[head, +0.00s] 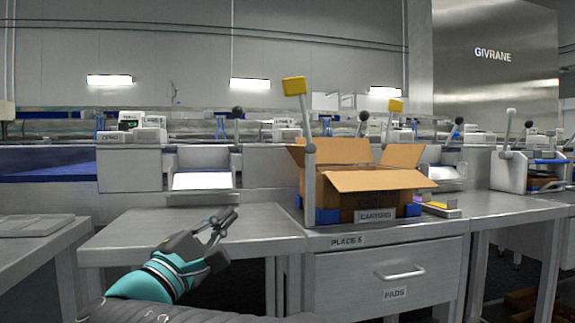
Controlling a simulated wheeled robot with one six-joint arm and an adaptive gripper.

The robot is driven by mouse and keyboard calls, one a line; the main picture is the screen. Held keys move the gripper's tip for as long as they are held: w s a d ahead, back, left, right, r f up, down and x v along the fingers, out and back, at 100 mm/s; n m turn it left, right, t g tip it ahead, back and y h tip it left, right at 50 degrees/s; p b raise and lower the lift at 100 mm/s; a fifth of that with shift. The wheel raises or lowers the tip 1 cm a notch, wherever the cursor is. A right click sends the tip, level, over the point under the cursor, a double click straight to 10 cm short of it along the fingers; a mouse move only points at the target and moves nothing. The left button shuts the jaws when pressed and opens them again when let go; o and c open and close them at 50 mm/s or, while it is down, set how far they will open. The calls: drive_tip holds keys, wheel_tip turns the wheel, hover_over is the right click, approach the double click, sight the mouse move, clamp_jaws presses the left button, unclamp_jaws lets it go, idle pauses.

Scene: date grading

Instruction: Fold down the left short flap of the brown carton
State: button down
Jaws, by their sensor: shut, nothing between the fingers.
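The brown carton (345,206) stands on the right part of the metal bench, with its flaps up and open. The near long flap (380,180) slopes outward toward me. The left short flap (296,154) stands out at the carton's left side, partly behind a grey post. The right short flap (402,156) stands raised. My gripper (228,217) is left of the carton, apart from it, above the bench's left part. Its fingers are together and hold nothing. The inside of the carton is mostly hidden.
A grey post with a yellow top (294,87) stands at the carton's left front. Blue corner blocks (327,216) sit at its base. A stack of pads (437,208) lies right of it. The left bench top (150,228) is clear. A drawer marked PADS (390,275) is below.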

drive_tip(key=p, duration=0.1)
approach(292, 147)
drive_tip(key=w+d+r, duration=0.1)
drive_tip(key=w, duration=0.4)
drive_tip(key=shift+w+d+r, duration=0.2)
drive_tip(key=shift+d+r, duration=0.25)
drive_tip(key=shift+d, duration=0.3)
drive_tip(key=shift+a+r, duration=0.1)
